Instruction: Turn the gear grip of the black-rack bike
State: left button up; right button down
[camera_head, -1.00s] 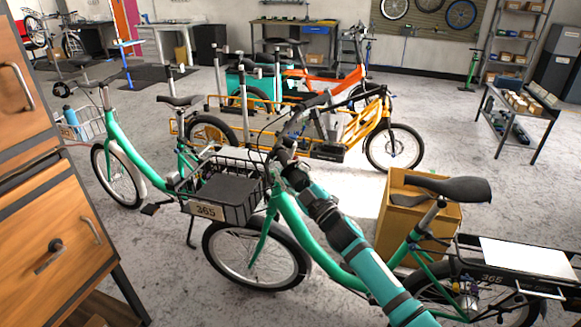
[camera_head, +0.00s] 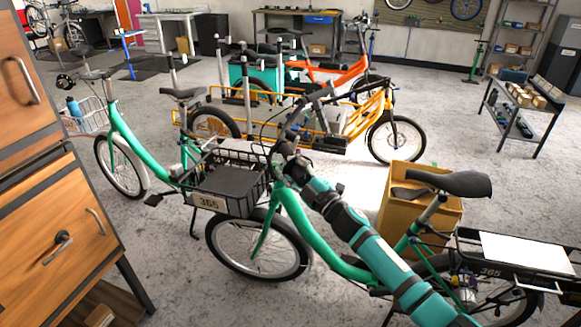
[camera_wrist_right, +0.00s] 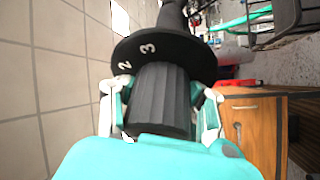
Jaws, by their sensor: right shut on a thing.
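The near green bike (camera_head: 343,269) has a black rear rack (camera_head: 462,239) with a white panel on top and a 365 plate. Its black gear grip (camera_wrist_right: 158,100) is ribbed, with a wide collar showing the numbers 2 and 3 in the right wrist view. My right gripper (camera_head: 296,166) is at this bike's handlebar, and its fingers are shut around the ribbed grip from both sides. The grip is largely hidden by my gripper in the head view. My left gripper is in neither current view.
A wooden drawer cabinet (camera_head: 45,215) is close on the left. Another green bike (camera_head: 128,135), yellow cargo bike (camera_head: 384,105) and cardboard box (camera_head: 402,230) are around. Open floor lies behind, towards the right.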

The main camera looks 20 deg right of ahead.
jog(key=c, duration=0.9)
grip_release()
jog(key=shift+d, duration=0.4)
jog(key=shift+o, duration=0.2)
jog(key=shift+a, duration=0.1)
jog(key=v, duration=1.2)
